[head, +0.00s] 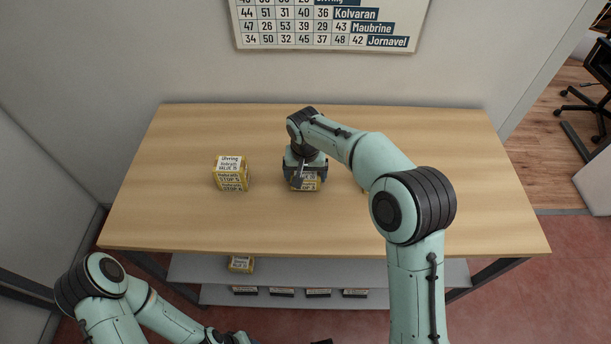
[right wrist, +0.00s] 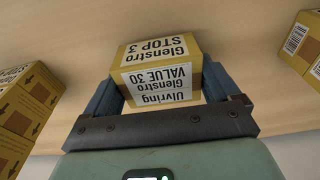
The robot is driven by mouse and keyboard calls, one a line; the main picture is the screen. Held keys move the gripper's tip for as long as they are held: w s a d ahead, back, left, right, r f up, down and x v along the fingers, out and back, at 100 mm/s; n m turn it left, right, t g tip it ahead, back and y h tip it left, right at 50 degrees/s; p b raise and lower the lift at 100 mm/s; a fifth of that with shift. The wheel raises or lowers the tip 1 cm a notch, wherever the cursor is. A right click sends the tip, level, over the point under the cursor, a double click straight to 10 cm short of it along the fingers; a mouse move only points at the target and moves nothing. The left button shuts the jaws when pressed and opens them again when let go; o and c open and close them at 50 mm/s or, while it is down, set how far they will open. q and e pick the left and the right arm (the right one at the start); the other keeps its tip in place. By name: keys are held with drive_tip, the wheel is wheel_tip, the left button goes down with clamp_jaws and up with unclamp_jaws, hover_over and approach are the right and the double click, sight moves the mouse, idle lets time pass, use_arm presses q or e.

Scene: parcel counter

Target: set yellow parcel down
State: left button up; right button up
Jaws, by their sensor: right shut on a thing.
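My right gripper (head: 304,181) is shut on a yellow parcel (head: 305,184) over the middle of the counter. In the right wrist view the parcel (right wrist: 162,68) sits between the two fingers of the gripper (right wrist: 160,92). Its white labels read Ulvring, Glenstro, VALUE 30 and STOP 3. It is low over the wooden counter top (head: 400,225); I cannot tell whether it touches the wood. Of my left arm, only links and a bit of the hand show at the bottom edge; its fingers cannot be made out.
Stacked yellow parcels (head: 231,174) stand left of the held one and show at the left in the right wrist view (right wrist: 25,105). Another parcel (right wrist: 305,45) is at the right there, mostly behind my arm in the head view. A parcel (head: 241,264) lies on the lower shelf.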

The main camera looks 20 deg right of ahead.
sight(306, 177)
drive_tip(key=shift+f, duration=0.5)
drive_tip(key=shift+f, duration=0.2)
drive_tip(key=o, duration=0.9)
drive_tip(key=shift+c, duration=0.2)
use_arm(q)
drive_tip(key=shift+w+r+p, duration=0.5)
drive_tip(key=shift+r+p, duration=0.1)
drive_tip(key=shift+r, duration=0.15)
use_arm(e)
wheel_tip(306, 177, up, 12)
drive_tip(key=s, duration=0.1)
drive_tip(key=shift+s+a+r, duration=0.2)
use_arm(q)
drive_tip(key=shift+s, duration=0.1)
use_arm(e)
drive_tip(key=shift+f, duration=0.1)
